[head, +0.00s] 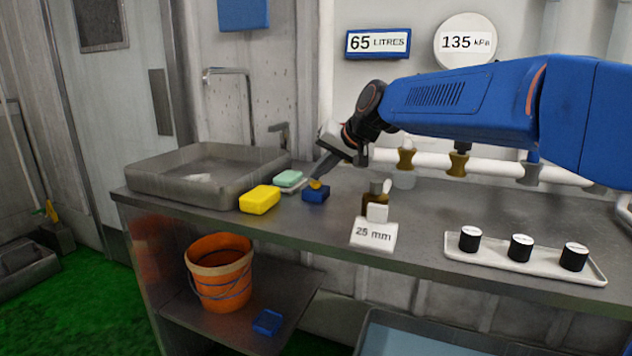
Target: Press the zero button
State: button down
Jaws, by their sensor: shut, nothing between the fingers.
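No label reading "zero" can be made out. A small blue block (316,195) with a yellow-orange round top (315,184) sits on the grey bench and looks like a button. My gripper (315,177) is shut and empty, reaching down from the right with its tips right at the yellow top. I cannot tell whether the tips touch it or hover just over it, and they partly cover it.
A yellow sponge (260,199), a green soap bar (289,179) and a grey basin (205,173) lie left of the block. A "25 mm" card (374,234) and brown bottle (375,201) stand right. A white tray (525,262) holds black-sided cylinders. Brass-coloured valves (458,164) line the back pipe.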

aim_at(319, 183)
jog(key=shift+f, duration=0.25)
dwell(0.3)
jog(key=shift+r, duration=1)
jog(key=shift+r, duration=2.5)
